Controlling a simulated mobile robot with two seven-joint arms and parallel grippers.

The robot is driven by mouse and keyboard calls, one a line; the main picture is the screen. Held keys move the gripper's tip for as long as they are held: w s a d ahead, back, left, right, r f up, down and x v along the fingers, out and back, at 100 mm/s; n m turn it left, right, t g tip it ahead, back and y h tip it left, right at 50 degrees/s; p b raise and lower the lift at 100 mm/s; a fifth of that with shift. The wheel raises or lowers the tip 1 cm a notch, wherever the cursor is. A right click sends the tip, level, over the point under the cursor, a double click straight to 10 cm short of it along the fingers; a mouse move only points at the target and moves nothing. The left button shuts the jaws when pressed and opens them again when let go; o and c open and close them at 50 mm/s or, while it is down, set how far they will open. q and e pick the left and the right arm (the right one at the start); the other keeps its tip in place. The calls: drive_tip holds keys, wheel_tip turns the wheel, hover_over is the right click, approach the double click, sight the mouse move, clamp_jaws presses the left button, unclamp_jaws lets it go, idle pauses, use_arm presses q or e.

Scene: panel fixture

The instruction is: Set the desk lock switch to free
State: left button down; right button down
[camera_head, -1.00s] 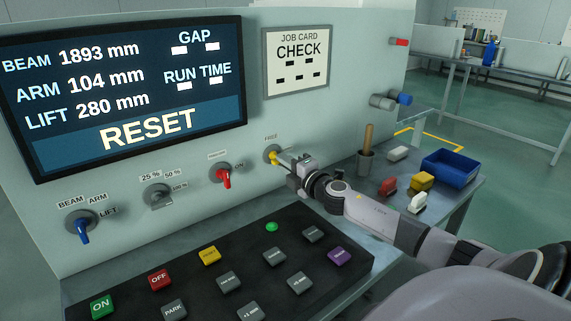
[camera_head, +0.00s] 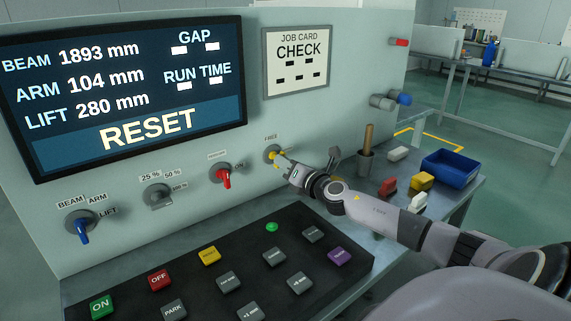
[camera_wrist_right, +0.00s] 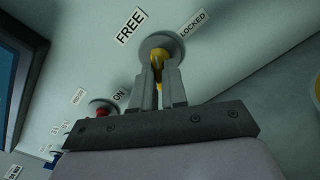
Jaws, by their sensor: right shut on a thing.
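The desk lock switch is a round grey dial with a yellow lever (camera_head: 273,155), on the upright panel right of the red-levered switch. It also shows in the right wrist view (camera_wrist_right: 157,54), between a FREE label (camera_wrist_right: 130,26) and a LOCKED label (camera_wrist_right: 192,23). My right gripper (camera_head: 283,163) is at this switch, its two fingers (camera_wrist_right: 158,84) closed on either side of the yellow lever. The fingers partly hide the lever, so its exact angle is hard to tell. My left gripper is in no view.
A red-levered switch (camera_head: 224,176) is left of the yellow one. The button console (camera_head: 200,285) lies below. A cup with a wooden handle (camera_head: 366,160), small blocks (camera_head: 421,181) and a blue bin (camera_head: 450,167) stand on the desk to the right.

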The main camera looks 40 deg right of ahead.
drive_tip(key=shift+n+p, duration=0.3)
drive_tip(key=shift+n, duration=3.1)
drive_tip(key=c, duration=1.2)
unclamp_jaws()
drive_tip(key=shift+o, duration=0.2)
drive_tip(key=shift+s, duration=0.1)
drive_tip(key=s, duration=0.7)
drive_tip(key=shift+a, duration=0.4)
